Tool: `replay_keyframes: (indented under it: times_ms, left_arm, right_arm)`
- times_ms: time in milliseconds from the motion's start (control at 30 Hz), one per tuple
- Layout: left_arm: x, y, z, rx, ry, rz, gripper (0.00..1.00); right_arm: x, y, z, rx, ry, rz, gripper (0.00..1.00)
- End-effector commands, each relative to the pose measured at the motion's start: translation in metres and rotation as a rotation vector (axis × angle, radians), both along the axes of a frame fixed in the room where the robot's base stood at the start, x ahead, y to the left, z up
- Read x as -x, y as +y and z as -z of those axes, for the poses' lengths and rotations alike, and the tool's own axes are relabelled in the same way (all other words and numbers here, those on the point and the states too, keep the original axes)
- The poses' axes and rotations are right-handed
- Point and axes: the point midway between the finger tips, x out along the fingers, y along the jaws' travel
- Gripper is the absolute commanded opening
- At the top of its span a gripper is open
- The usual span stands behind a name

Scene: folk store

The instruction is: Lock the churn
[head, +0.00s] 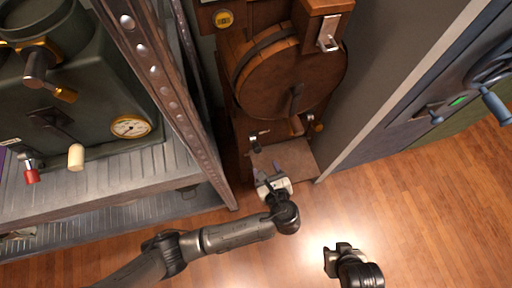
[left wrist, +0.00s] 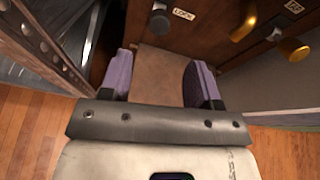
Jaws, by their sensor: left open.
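The wooden churn (head: 283,78) is a round, banded drum on a wooden stand, with a crank handle at its front. Below the drum is a dark-knobbed lever (head: 254,145). In the left wrist view this dark knob (left wrist: 160,22) sits beside a label reading LOCK (left wrist: 184,14). My left gripper (head: 268,172) is open and empty, its purple fingers over the brown base board (left wrist: 160,75). It is in front of the lever and apart from it. My right gripper (head: 338,252) is low in the head view, over the floor; its jaws are unclear.
A metal shelf (head: 110,180) with a green machine (head: 75,100) stands left of the churn, its upright post close to my left arm. A brass knob (left wrist: 294,50) is right of the lock knob. A blue cabinet (head: 425,105) stands at right. The wood floor (head: 420,200) is clear.

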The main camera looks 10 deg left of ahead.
Motion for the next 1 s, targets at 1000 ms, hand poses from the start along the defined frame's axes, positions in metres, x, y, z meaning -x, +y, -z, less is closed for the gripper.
replay_keyframes:
  times_ms: [1000]
  left_arm:
    - [-0.100,0.048,0.046,0.002,0.001,-0.001,0.57]
  right_arm:
    - [0.000,-0.002,0.070,0.005,0.000,-0.004,0.43]
